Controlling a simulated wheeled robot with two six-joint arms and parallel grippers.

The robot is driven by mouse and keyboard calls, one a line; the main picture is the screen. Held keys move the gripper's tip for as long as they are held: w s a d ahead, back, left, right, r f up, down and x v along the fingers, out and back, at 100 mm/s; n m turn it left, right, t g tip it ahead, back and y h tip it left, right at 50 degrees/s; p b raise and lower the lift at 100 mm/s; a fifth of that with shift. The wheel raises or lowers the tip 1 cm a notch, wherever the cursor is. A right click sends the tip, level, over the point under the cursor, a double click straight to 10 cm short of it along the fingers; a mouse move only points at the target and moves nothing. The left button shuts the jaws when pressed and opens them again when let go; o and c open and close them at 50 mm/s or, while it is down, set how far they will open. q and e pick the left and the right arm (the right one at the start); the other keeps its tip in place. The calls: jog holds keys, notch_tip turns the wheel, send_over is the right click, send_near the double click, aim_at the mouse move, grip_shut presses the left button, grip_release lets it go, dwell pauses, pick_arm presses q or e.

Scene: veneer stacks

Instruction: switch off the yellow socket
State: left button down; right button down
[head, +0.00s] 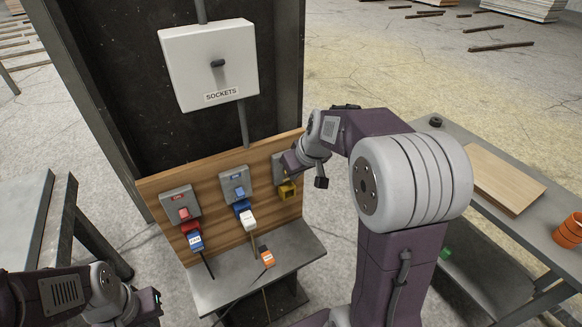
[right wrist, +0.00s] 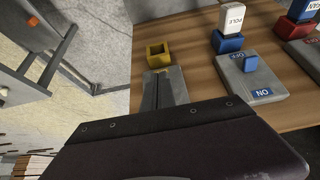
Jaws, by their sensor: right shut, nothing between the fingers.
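The yellow socket (head: 287,190) is at the right end of the wooden board, below a grey switch box (head: 278,170). It also shows in the right wrist view as an open, empty yellow frame (right wrist: 158,54). My right gripper (head: 289,163) is shut and empty, right at the switch box above this socket. In the right wrist view its fingers (right wrist: 165,78) are together and point toward the yellow socket. The gripper covers most of the box, so the switch and its position are hidden, and contact cannot be told. My left gripper (head: 150,302) is low at the left, away from the board.
A blue socket (head: 241,206) with a white plug (head: 248,220) and a red socket (head: 190,225) with a blue plug (head: 196,242) sit left of the yellow one. An orange plug (head: 266,256) lies on the grey shelf (head: 215,290). A white SOCKETS box (head: 190,60) hangs above.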

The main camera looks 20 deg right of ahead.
jog(key=shift+w+r+p, duration=0.35)
jog(key=shift+w+p, duration=0.2)
jog(key=shift+w, duration=0.3)
jog(key=shift+a, duration=0.1)
